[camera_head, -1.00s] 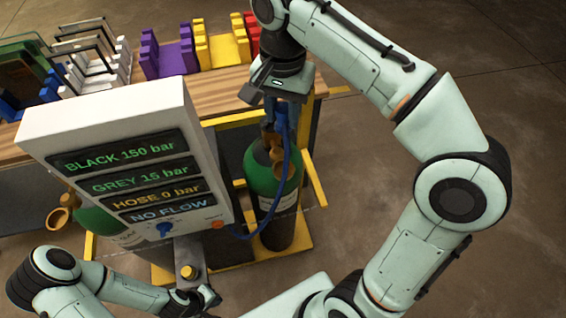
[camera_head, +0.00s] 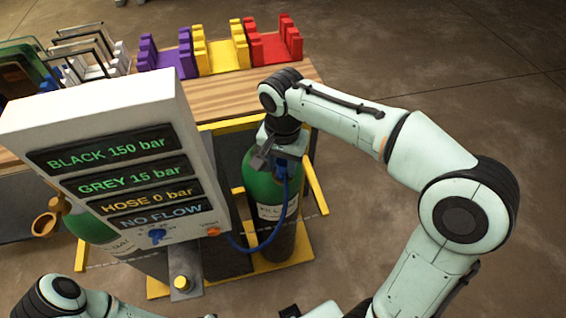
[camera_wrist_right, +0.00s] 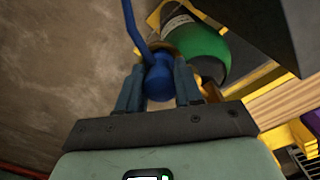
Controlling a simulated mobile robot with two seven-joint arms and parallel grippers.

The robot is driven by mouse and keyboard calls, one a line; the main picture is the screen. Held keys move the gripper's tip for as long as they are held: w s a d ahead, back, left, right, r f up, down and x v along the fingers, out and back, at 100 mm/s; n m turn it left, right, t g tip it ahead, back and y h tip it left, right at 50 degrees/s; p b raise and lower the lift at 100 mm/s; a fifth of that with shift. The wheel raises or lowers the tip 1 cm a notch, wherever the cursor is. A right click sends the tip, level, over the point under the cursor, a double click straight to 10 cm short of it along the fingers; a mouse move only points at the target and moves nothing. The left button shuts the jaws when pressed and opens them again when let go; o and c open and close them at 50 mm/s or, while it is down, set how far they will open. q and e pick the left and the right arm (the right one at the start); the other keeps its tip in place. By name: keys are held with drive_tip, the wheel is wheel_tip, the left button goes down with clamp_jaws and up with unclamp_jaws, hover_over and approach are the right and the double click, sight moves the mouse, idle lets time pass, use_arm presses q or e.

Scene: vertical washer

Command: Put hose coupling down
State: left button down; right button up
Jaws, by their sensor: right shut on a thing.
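The blue hose coupling (camera_wrist_right: 158,82) sits between the two fingers of my right gripper (camera_wrist_right: 157,85) in the right wrist view, and the fingers are shut on it. In the head view my right gripper (camera_head: 276,160) hangs over the top of the right green cylinder (camera_head: 262,188), mostly covering its valve. The blue hose (camera_head: 273,238) loops down from the coupling to the panel box. Whether the coupling touches the valve is hidden. My left arm shows at the lower left of the head view, with its gripper out of the frame.
A white panel box (camera_head: 95,100) with pressure readouts stands left of the cylinder. A second green cylinder (camera_head: 88,228) with a brass fitting (camera_head: 45,224) is behind it. The wooden table (camera_head: 215,92) carries purple, yellow and red racks. Yellow frame bars surround the cylinders.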

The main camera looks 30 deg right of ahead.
sight(283, 161)
drive_tip(key=shift+w, duration=0.1)
drive_tip(key=shift+f, duration=0.2)
use_arm(q)
drive_tip(key=shift+f, duration=0.1)
use_arm(e)
drive_tip(key=o, duration=1)
drive_tip(key=shift+o, duration=0.2)
drive_tip(key=shift+r, duration=0.15)
drive_tip(key=shift+r, duration=0.35)
use_arm(q)
drive_tip(key=w+r+p, duration=0.1)
drive_tip(key=r, duration=0.1)
drive_tip(key=w+r+p, duration=0.1)
drive_tip(key=w, duration=0.1)
drive_tip(key=shift+r+p, duration=0.3)
drive_tip(key=shift+r, duration=0.05)
use_arm(e)
wheel_tip(283, 161, up, 12)
drive_tip(key=shift+f, duration=0.2)
